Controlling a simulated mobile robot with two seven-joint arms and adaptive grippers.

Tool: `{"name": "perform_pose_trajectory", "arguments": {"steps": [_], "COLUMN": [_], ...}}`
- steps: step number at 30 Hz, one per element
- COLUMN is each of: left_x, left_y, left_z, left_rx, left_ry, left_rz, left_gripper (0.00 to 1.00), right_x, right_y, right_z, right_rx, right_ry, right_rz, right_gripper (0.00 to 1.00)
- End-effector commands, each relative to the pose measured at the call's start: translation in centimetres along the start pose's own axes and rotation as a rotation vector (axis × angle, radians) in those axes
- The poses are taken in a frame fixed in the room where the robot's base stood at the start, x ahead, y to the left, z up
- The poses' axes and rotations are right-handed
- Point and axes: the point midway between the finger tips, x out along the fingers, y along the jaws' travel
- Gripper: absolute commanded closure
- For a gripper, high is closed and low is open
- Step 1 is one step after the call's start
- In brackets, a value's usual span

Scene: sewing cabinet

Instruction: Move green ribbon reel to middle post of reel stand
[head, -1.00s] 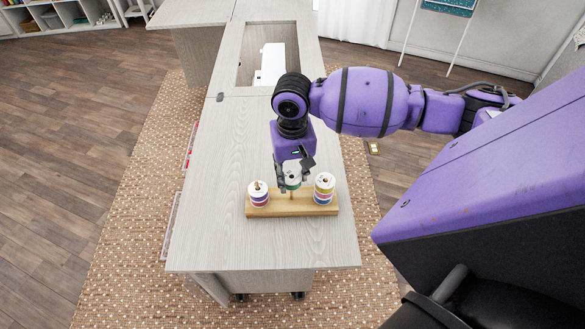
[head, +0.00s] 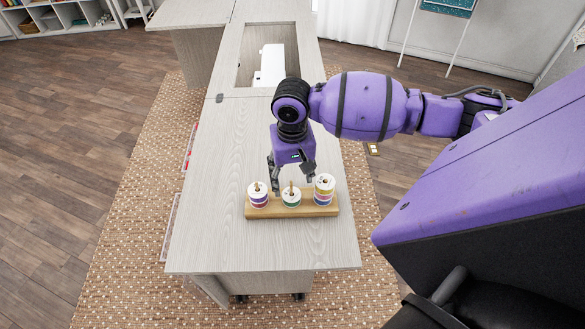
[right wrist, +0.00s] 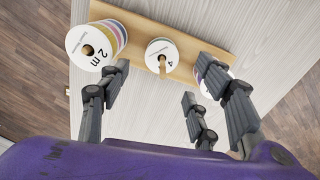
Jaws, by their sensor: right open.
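The green ribbon reel (head: 291,199) sits around the middle post of the wooden reel stand (head: 322,210), with the post tip showing above its white top. In the right wrist view the reel (right wrist: 163,57) shows its white face, with the post through its hole. My right gripper (head: 292,187) is open and empty, its fingers just behind and above the reel, apart from it. In the right wrist view its fingers (right wrist: 165,100) are spread wide. My left gripper is not in view.
A reel stack (head: 258,196) is on the stand's left post and a taller stack (head: 324,190) on its right post. The stand lies on the pale cabinet top (head: 235,150), clear in front. A white machine (head: 271,65) sits in the recess behind.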

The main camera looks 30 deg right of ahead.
Motion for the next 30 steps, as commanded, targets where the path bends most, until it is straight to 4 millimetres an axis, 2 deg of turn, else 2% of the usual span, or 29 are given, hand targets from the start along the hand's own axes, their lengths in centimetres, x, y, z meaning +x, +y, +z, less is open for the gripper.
{"name": "perform_pose_trajectory", "arguments": {"steps": [4,7,15,21,24,30], "left_x": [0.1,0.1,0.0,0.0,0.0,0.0], "left_y": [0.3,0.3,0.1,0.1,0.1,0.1], "left_z": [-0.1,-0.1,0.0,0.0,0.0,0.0], "left_rx": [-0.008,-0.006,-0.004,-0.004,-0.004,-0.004], "left_ry": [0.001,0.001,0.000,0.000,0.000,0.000], "left_rz": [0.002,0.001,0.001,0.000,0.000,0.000], "left_gripper": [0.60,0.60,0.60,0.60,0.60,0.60], "right_x": [-0.4,-1.6,-7.4,-10.7,-11.6,-12.0], "right_y": [0.0,0.0,0.0,0.0,0.0,0.0], "right_z": [0.0,-0.1,-0.1,-0.1,0.0,0.0], "right_rx": [0.000,0.000,-0.001,0.000,-0.001,0.000], "right_ry": [0.000,0.002,0.004,0.002,0.002,0.000], "right_rz": [0.000,-0.001,-0.001,0.000,-0.001,0.001], "right_gripper": [0.42,0.42,0.42,0.42,0.42,0.42]}}
